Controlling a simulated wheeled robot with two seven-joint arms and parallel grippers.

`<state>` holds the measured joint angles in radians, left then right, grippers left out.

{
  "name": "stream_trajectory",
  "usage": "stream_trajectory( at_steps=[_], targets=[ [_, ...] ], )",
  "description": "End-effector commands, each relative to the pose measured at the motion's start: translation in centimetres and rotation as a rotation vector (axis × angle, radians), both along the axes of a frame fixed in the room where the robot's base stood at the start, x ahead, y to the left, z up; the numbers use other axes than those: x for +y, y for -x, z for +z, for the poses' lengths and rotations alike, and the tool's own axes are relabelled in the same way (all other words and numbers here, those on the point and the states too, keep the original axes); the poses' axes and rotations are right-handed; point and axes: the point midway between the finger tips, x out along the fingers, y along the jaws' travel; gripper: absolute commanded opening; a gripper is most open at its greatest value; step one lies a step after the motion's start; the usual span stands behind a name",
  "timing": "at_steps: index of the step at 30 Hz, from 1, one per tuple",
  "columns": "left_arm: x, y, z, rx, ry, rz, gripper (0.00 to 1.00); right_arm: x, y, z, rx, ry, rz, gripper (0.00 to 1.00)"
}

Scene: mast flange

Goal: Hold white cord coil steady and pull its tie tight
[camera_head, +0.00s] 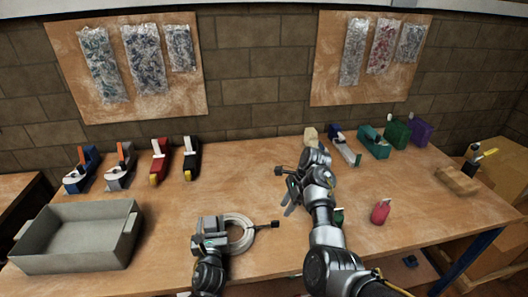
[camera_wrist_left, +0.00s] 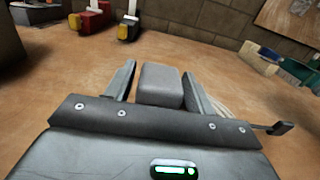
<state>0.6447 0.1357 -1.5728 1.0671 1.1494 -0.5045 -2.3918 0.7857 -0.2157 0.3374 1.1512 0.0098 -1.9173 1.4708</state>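The white cord coil (camera_head: 241,236) lies on the table at the front middle. Its tie sticks out to the right and ends in a black head (camera_head: 274,224). A grey block (camera_head: 209,225) is at the coil's left side. My left gripper (camera_head: 209,238) is low at this block. In the left wrist view the block (camera_wrist_left: 160,85) stands between my open left fingers (camera_wrist_left: 158,92), with a gap at the left finger. The coil (camera_wrist_left: 230,113) shows partly behind the right finger, with the tie head (camera_wrist_left: 282,128) beyond. My right gripper (camera_head: 289,198) seems open and empty above the table, beyond the tie head.
A grey tray (camera_head: 80,238) stands at the left. Tape dispensers (camera_head: 120,168) and red and black tools (camera_head: 160,160) line the back left. Colored boxes (camera_head: 397,133) stand at the back right. A red tag-like item (camera_head: 381,211) lies right of my right arm.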

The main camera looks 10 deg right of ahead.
Motion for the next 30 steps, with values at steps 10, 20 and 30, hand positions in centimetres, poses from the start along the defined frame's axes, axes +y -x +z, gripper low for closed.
stream_trajectory(
  at_steps=[10, 20, 30],
  targets=[
    [0.0, 0.0, 0.0, -0.001, 0.001, 0.001, 0.65, 0.0, 0.0, 0.0, 0.000, 0.000, 0.000, 0.31],
    [0.0, 4.7, -0.1, 0.003, 0.006, -0.002, 0.65, 0.0, 0.0, 0.0, 0.000, 0.000, 0.000, 0.31],
    [0.0, 10.8, -0.1, 0.002, 0.003, 0.000, 0.65, 0.0, 0.0, 0.0, 0.000, 0.000, 0.000, 0.31]
  ],
)
